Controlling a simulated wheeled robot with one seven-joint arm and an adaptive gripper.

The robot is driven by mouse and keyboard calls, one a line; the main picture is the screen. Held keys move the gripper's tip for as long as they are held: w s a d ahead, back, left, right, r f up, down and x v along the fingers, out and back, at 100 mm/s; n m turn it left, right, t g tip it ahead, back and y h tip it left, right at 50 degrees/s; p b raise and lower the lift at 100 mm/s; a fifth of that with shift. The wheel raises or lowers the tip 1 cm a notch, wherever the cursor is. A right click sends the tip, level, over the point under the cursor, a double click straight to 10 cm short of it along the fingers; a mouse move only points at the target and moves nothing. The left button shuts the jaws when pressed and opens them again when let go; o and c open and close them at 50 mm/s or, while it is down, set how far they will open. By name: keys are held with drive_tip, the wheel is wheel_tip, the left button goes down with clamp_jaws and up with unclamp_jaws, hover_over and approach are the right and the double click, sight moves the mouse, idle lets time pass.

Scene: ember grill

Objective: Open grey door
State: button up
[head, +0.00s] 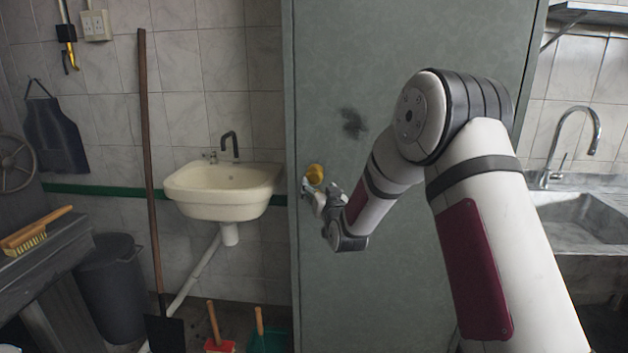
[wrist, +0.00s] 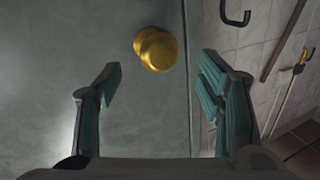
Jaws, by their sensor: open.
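The grey door (head: 330,90) is a tall grey-green panel in the middle of the head view, with a dark smudge on it. A round brass knob (head: 315,173) sits near its left edge. My gripper (head: 311,194) is at the knob, just below it in the head view. In the wrist view the knob (wrist: 156,48) lies ahead, between the lines of the two open fingers. My gripper (wrist: 160,90) is open and empty there, and I see no finger touching the knob. The door (wrist: 60,50) fills the left of the wrist view, its edge running beside the knob.
Left of the door are a cream washbasin (head: 225,190), a long-handled shovel (head: 150,170), a dark bin (head: 113,285) and a bench with a brush (head: 35,230). Small tools stand on the floor by the door's foot. A steel sink (head: 585,215) is at the right.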

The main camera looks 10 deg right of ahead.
sight(315, 180)
drive_tip(key=w, duration=0.7)
drive_tip(key=shift+w, duration=0.3)
clamp_jaws()
drive_tip(key=shift+s, duration=0.1)
